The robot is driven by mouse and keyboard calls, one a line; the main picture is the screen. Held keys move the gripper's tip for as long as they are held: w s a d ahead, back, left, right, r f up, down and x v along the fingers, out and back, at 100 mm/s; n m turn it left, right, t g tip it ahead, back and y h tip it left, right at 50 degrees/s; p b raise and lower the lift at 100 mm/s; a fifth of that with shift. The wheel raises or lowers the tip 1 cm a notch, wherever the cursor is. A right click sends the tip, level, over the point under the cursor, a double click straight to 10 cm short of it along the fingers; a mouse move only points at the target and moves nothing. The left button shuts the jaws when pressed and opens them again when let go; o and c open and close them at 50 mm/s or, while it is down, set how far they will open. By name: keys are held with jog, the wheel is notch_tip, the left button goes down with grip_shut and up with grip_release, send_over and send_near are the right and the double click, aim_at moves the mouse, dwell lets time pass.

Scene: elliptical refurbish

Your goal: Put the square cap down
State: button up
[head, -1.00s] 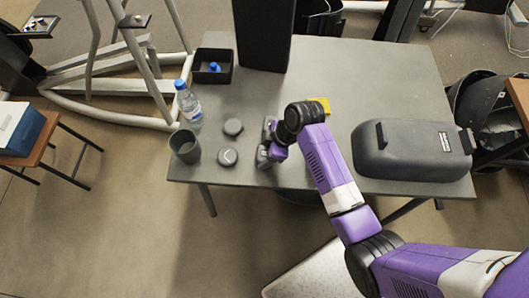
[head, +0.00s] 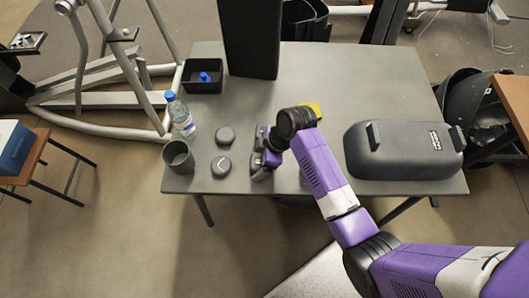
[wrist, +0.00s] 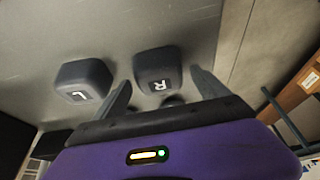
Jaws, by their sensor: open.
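Two dark grey caps with rounded-square tops lie on the grey table (head: 345,85) near its front left. In the wrist view one cap (wrist: 158,68) bears a white R and shows between and beyond my fingertips. The other cap (wrist: 84,80), marked L, is left of my left finger. In the head view they appear as a nearer cap (head: 221,166) and a farther cap (head: 225,136). My gripper (head: 260,153), also in the wrist view (wrist: 160,86), is open just right of them. Its fingers appear apart from both caps. I cannot tell which cap the task calls square.
A grey cup (head: 178,157) and a water bottle (head: 181,118) stand left of the caps. A black bin (head: 203,77) with a blue item and a tall dark panel (head: 252,38) are behind. A yellow block (head: 314,110) and a large grey cover (head: 404,150) are to the right.

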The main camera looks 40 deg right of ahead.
jog(key=v, duration=1.1)
jog(key=s+f+m+t+h, duration=0.1)
jog(key=s+f, duration=0.1)
jog(key=s+f+m+t+h, duration=0.1)
jog(key=s+f+m, duration=0.1)
jog(key=s+f, duration=0.1)
jog(key=shift+s+d, duration=0.15)
jog(key=shift+s, duration=0.05)
jog(key=s+a+r+m+t+h, duration=0.15)
jog(key=s+r+m+t, duration=0.55)
jog(key=s, duration=0.7)
jog(key=s+a+r+t, duration=0.1)
jog(key=s+r, duration=0.2)
jog(key=r, duration=0.4)
jog(key=s+a+r+t, duration=0.1)
jog(key=s+r+t, duration=0.1)
jog(key=r, duration=0.5)
jog(key=shift+s+a+m, duration=0.2)
jog(key=shift+s+m, duration=0.2)
